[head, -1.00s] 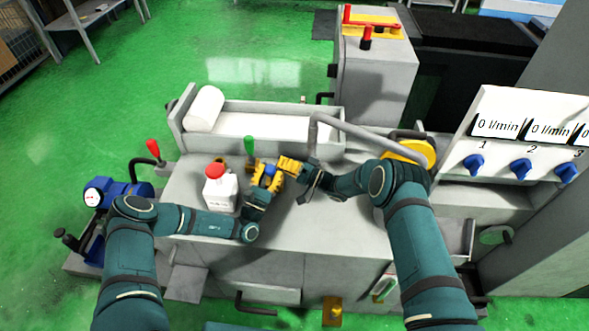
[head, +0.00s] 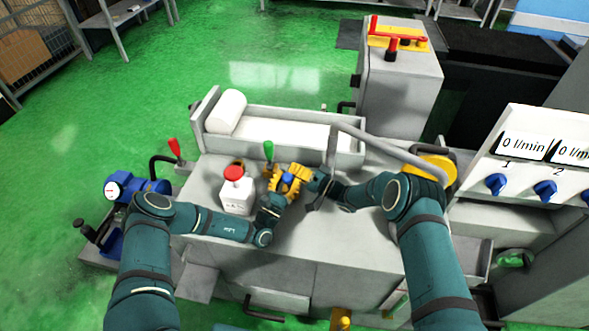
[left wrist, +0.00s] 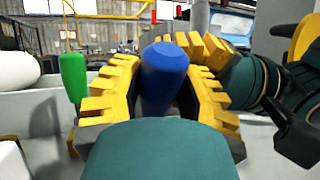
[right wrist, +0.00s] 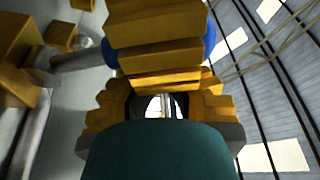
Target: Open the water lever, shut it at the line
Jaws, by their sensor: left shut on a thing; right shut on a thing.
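A blue handle (head: 288,180) stands on the machine's top; it also shows upright in the left wrist view (left wrist: 163,75). My left gripper (head: 276,180) is shut on it, with yellow ridged fingers on both sides. My right gripper (head: 300,171) meets it from the right, shut at the blue handle and touching or very near the left fingers. In the right wrist view a yellow finger covers most of the handle and hides the right fingertips' contact. A green lever (head: 268,151) stands just behind the left gripper. No line can be made out.
A white bottle with a red cap (head: 237,192) stands left of the grippers. A red lever (head: 174,150) is at the far left. A grey pipe (head: 375,146) runs behind my right arm. Flow displays reading 0 l/min (head: 525,145) sit above blue knobs (head: 545,190) at right.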

